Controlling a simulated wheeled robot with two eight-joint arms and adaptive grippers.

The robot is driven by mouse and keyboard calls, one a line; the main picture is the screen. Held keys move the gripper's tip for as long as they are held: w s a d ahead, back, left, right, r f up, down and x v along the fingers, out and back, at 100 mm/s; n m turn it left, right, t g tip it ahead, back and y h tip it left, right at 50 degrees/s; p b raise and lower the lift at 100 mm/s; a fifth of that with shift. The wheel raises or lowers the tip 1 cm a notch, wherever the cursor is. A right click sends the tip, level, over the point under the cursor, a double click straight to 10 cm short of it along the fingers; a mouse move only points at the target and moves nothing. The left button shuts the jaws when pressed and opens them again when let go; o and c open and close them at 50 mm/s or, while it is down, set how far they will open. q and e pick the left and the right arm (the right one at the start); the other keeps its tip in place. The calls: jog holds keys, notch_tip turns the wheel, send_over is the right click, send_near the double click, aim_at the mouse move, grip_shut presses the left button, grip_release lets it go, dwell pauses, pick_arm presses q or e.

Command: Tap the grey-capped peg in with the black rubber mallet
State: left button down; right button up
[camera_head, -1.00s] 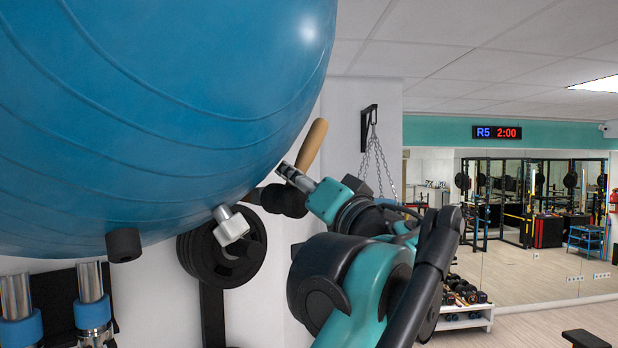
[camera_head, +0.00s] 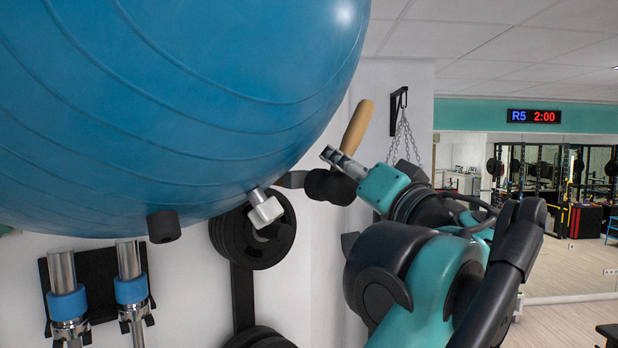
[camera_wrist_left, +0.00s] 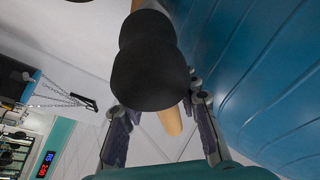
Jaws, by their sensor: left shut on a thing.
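The grey-capped peg (camera_head: 265,210) sticks out of the lower right of the big blue ball (camera_head: 190,110), its metal shaft showing between cap and ball. The black rubber mallet has a wooden handle (camera_head: 357,127) and a black head (camera_head: 331,187). My left gripper (camera_head: 343,165) is shut on the mallet, with the handle tilted up and the head low, to the right of the grey cap with a gap in the picture. In the left wrist view the head (camera_wrist_left: 150,72) hides much of the handle (camera_wrist_left: 172,120) between the fingers. My right gripper is not in view.
A black-capped peg (camera_head: 163,227) sits lower left on the ball. Black weight plates (camera_head: 253,237) hang on the wall behind. Two metal bars with blue collars (camera_head: 67,304) stand in a wall rack at lower left. A chain (camera_head: 404,140) hangs from a bracket behind my arm.

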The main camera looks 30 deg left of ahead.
pick_arm(q)
jog(key=shift+s+d, duration=0.1)
jog(key=shift+d, duration=0.15)
jog(key=a, duration=0.1)
jog(key=w+a, duration=0.1)
jog(key=a, duration=0.1)
jog(key=shift+a+r, duration=0.1)
jog(key=shift+a, duration=0.05)
jog(key=shift+w, duration=0.1)
jog(key=shift+s+d+p, duration=0.15)
jog(key=shift+s+d, duration=0.05)
jog(key=shift+d, duration=0.3)
jog(key=shift+s+d+p, duration=0.15)
jog(key=shift+s+d, duration=0.05)
jog(key=shift+d, duration=0.3)
jog(key=shift+w+a, duration=0.1)
jog(key=shift+a, duration=0.05)
